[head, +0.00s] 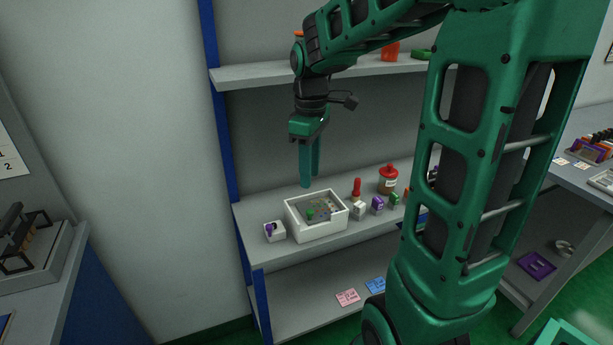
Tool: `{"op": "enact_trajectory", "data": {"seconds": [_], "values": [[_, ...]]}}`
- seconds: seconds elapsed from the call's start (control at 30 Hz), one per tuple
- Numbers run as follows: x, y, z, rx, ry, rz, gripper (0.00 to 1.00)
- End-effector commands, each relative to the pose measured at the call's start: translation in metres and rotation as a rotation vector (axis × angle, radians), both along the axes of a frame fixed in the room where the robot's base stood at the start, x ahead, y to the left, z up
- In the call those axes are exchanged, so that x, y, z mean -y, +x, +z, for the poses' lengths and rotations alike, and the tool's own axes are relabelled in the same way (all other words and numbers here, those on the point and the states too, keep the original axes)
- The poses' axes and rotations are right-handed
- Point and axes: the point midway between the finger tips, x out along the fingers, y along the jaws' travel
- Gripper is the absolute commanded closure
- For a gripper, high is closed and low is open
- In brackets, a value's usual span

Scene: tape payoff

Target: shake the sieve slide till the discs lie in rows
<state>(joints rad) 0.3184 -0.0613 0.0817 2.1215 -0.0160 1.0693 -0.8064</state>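A white open box (320,232) stands on the middle shelf. Inside it is a grey plate, which looks like the sieve slide (323,205), with a green knob (310,213) on it. Small brownish spots on the plate may be the discs; they are too small to tell how they lie. My gripper (309,184) points down above the back left of the box, with its green fingers apart from the knob. The fingers overlap in this view, so I cannot tell whether they are open or shut.
A small white block with a purple part (274,232) stands left of the box. To the right are a red-handled tool (357,188), a red-lidded jar (388,180) and several small coloured blocks. The upper shelf (270,72) runs above. Cards (347,297) lie below.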

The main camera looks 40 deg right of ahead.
Motion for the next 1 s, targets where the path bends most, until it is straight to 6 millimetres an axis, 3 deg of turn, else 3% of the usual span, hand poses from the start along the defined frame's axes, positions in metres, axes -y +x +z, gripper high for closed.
{"op": "enact_trajectory", "data": {"seconds": [0.13, 0.3, 0.47, 0.63, 0.8, 1.0], "values": [[0.0, 0.0, 0.0, 0.0, 0.0, 0.0, 0.65], [0.006, 0.003, -0.003, 0.003, 0.025, -0.009, 1.0], [0.029, 0.011, -0.015, 0.018, 0.13, -0.05, 1.0], [0.064, 0.014, -0.024, 0.062, 0.289, -0.111, 1.0], [0.098, 0.005, -0.024, 0.116, 0.434, -0.171, 1.0], [0.122, -0.01, -0.019, 0.165, 0.541, -0.209, 1.0]]}}
